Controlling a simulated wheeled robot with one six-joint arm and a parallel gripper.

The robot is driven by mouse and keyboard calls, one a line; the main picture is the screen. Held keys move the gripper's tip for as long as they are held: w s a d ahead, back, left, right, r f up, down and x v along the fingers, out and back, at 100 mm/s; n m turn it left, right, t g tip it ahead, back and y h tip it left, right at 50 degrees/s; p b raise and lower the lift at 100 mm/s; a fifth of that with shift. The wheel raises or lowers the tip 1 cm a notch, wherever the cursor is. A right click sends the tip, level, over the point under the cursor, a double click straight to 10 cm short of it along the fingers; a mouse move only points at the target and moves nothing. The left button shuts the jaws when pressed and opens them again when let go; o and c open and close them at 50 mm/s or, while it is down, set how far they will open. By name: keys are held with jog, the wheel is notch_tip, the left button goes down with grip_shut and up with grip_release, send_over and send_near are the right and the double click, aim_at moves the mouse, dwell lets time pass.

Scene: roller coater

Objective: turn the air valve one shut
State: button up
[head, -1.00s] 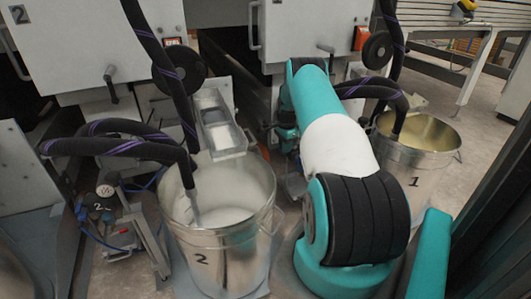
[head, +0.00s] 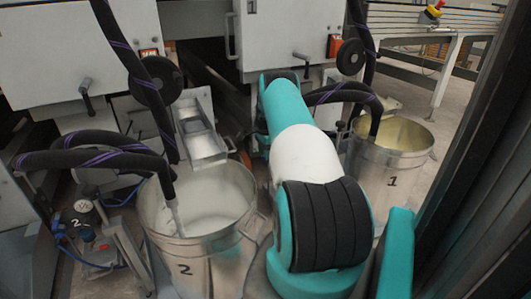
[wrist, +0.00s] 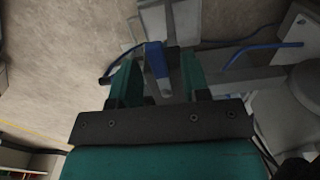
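In the wrist view a blue lever handle (wrist: 158,62), which looks like the handle of air valve one, points between the two teal fingers of my gripper (wrist: 160,76). The fingers stand apart with a gap on each side of the lever, so my gripper is open around it and not clamped. I cannot tell how far the lever is turned. A grey fitting (wrist: 170,18) is above the lever. In the head view my gripper and this valve are hidden behind my arm.
Bucket 1 (head: 385,180) stands right of my arm and bucket 2 (head: 203,262) left of it, each with a black hose. A unit marked 2 (head: 85,234) with a gauge is at the far left. Blue tubing (wrist: 262,47) runs right of the gripper.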

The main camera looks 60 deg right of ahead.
notch_tip(320, 180, up, 17)
jog(key=p, duration=0.6)
jog(key=shift+r, duration=0.2)
dwell(0.3)
